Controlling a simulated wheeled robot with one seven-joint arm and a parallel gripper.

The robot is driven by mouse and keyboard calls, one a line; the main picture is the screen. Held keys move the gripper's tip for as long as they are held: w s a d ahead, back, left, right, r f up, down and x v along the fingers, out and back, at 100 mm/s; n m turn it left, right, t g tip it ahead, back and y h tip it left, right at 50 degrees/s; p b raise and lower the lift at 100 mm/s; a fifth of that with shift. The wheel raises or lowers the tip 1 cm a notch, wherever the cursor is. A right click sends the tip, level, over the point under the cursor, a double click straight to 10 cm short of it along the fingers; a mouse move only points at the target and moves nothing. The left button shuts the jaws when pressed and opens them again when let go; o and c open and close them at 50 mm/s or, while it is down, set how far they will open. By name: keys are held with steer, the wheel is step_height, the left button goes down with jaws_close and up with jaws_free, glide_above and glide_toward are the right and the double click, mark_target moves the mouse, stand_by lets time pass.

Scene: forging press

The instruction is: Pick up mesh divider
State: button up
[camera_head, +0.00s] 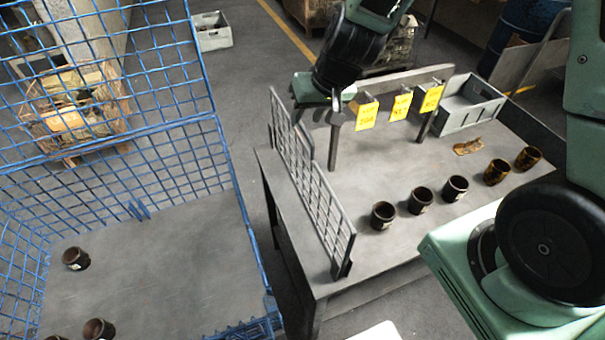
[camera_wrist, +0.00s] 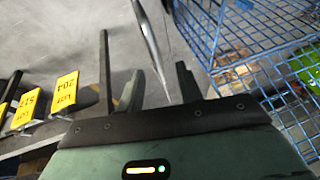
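The mesh divider (camera_head: 312,185) is a grey grid panel with a stepped top. It stands upright along the left edge of the grey table (camera_head: 395,258). My gripper (camera_head: 317,118) is over its far, taller part, with one finger on the table side; the other finger is hard to make out. In the wrist view the divider (camera_wrist: 152,42) shows nearly edge-on as a thin grey strip running between my two fingers. The fingers of my gripper (camera_wrist: 160,78) are apart, with gaps on both sides of the strip.
Yellow tags (camera_head: 401,107) hang from a rack just right of my gripper. Several dark cups (camera_head: 421,200) and a grey bin (camera_head: 470,104) stand on the table. A blue wire cage (camera_head: 215,120) with dark cups inside stands to the left, across a narrow gap.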

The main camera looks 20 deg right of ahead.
mark_target(302, 124)
steer(key=shift+d+p+x, duration=0.2)
steer(key=shift+p+x, duration=0.35)
steer(key=shift+x, duration=2.25)
steer(key=shift+w+r, duration=0.1)
jaws_close()
